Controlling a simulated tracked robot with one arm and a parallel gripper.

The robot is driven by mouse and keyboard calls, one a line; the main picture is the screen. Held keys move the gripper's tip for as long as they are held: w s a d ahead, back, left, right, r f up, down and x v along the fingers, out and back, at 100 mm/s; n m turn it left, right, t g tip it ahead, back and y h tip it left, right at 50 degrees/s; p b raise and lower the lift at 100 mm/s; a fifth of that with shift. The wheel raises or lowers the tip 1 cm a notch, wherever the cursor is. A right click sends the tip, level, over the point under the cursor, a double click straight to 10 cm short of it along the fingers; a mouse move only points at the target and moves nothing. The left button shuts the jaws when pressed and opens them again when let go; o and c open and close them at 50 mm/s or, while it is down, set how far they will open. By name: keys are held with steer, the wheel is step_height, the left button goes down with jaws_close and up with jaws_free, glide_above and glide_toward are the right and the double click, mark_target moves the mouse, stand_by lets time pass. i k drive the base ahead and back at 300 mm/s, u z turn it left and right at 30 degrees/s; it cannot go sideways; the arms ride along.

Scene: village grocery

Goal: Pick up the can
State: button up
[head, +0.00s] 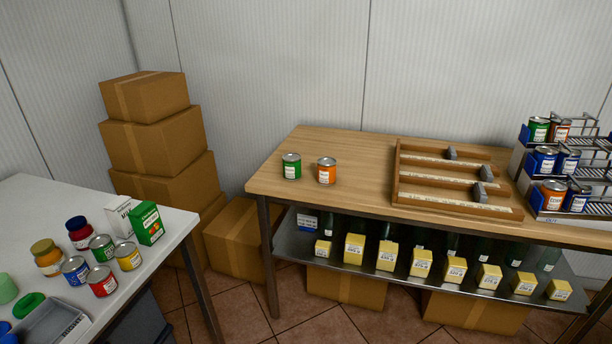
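Two cans stand upright and apart on the wooden table (370,214) in the middle of the head view. One is a green can (291,166) and the other, to its right, is an orange can (326,170). Several more cans stand on the white table at the left: a green can (102,248), a blue can (76,270), a red can (101,281) and a yellow can (127,256). A tiered rack (515,160) at the right holds several green, orange and blue cans. I cannot tell which can the task means. My gripper does not show.
A wooden divided tray (410,195) lies on the wooden table. Yellow boxes (354,249) line the shelf below. Cardboard boxes (155,150) are stacked behind. The white table (185,222) also holds jars, cartons (148,223) and a grey tray (50,325). Tiled floor (320,325) shows between the tables.

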mark_target(326, 166)
steer(key=u, duration=0.1)
steer(key=i, duration=1)
steer(key=z, duration=0.1)
